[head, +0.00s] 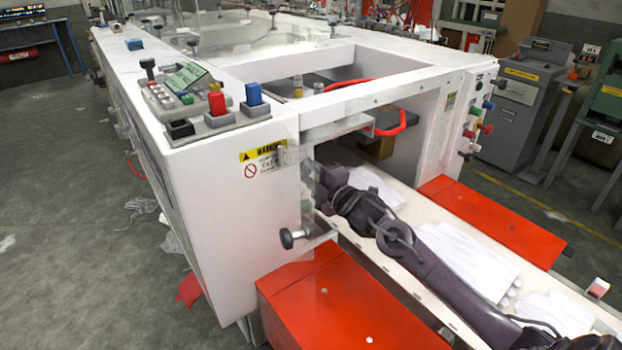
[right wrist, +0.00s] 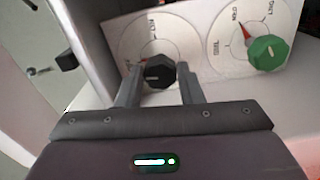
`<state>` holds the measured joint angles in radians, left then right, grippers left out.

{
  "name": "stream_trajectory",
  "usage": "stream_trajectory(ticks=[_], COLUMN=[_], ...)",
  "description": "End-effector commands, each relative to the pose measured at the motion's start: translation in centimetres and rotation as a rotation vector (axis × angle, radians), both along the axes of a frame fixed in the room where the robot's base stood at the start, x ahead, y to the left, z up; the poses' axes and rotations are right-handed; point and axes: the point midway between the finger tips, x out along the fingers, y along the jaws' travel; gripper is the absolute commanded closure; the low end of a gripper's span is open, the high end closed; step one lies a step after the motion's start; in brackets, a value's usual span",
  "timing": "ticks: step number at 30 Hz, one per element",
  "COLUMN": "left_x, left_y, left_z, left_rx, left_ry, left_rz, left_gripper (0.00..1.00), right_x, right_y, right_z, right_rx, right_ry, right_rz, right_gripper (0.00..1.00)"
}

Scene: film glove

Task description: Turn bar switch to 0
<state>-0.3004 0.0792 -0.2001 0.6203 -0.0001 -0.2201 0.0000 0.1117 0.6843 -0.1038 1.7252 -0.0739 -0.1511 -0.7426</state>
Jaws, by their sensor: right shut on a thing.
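In the right wrist view, a black knob (right wrist: 158,72) sits on a round white dial (right wrist: 150,36) with small printed labels that I cannot read for certain. A white line on the knob points roughly left, with a bit of red beside it. My right gripper (right wrist: 160,78) is shut on this black knob, one finger on each side. In the head view, my right gripper (head: 325,188) is at the machine's inner side wall, partly behind a clear panel; the dial is hidden there. My left gripper is not in view.
A green knob (right wrist: 267,52) with a red pointer is on a second dial right of the black one. The white machine (head: 215,165) surrounds my right arm, above a belt with white gloves (head: 465,252). Red covers (head: 345,305) flank the belt.

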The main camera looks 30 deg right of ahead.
Motion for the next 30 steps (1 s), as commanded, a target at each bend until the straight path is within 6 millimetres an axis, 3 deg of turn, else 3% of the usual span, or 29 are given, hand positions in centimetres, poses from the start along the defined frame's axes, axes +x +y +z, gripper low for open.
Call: stream_trajectory(ticks=[9, 25, 26, 30], left_x=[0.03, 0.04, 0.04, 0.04], left_y=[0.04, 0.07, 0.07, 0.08], left_z=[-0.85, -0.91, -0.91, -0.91], left_rx=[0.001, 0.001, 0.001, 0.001], left_ry=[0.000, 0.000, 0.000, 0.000], left_rz=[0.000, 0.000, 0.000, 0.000], left_gripper=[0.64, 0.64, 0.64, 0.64], right_x=[-0.02, -0.04, -0.04, -0.02], right_y=[0.08, 0.14, 0.14, 0.10], right_z=[-0.26, -0.25, -0.25, -0.21], right_rx=[-0.119, -0.141, -0.141, -0.140], right_ry=[-0.012, -0.014, -0.014, -0.015], right_rz=[0.002, 0.004, 0.004, 0.002], right_gripper=[0.89, 0.89, 0.65, 0.47])
